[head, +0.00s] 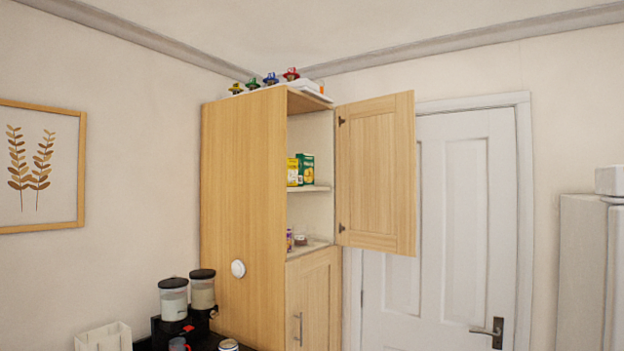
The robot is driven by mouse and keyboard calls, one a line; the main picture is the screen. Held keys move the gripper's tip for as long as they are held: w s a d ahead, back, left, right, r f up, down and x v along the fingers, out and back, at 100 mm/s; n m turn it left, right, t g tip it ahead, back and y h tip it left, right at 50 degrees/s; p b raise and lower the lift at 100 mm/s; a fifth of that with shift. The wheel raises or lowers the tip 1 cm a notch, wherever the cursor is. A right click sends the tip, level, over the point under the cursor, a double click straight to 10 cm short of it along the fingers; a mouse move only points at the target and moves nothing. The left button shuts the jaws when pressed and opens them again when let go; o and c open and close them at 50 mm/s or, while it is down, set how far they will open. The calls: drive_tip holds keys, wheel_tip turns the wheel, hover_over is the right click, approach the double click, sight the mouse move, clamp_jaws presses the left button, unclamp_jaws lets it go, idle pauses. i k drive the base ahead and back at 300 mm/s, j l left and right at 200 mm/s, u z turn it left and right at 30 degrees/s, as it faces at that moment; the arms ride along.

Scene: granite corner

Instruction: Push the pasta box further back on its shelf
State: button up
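In the head view, a tall wooden cupboard (243,200) stands in the corner with its upper door (376,175) swung open to the right. On its upper shelf (308,188) stand a green box (306,168) and a yellow box (292,172), side by side and upright. Their labels are too small to read, so I cannot tell which is the pasta box. The cupboard's side panel hides part of the shelf's left side. My gripper is not in view.
Small items, one a jar (300,240), stand on the compartment floor below. Several colourful figures sit on top of the cupboard. A coffee machine with two canisters (174,299) stands at the lower left. A white door (440,220) is behind the open cupboard door.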

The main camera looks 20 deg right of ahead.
sight(306, 161)
drive_tip(key=i+l, duration=0.25)
drive_tip(key=i, duration=0.25)
drive_tip(key=i+l, duration=0.25)
drive_tip(key=i, duration=0.25)
drive_tip(key=i+l, duration=0.3)
drive_tip(key=i, duration=0.2)
drive_tip(key=i+l, duration=0.25)
drive_tip(key=i, duration=0.2)
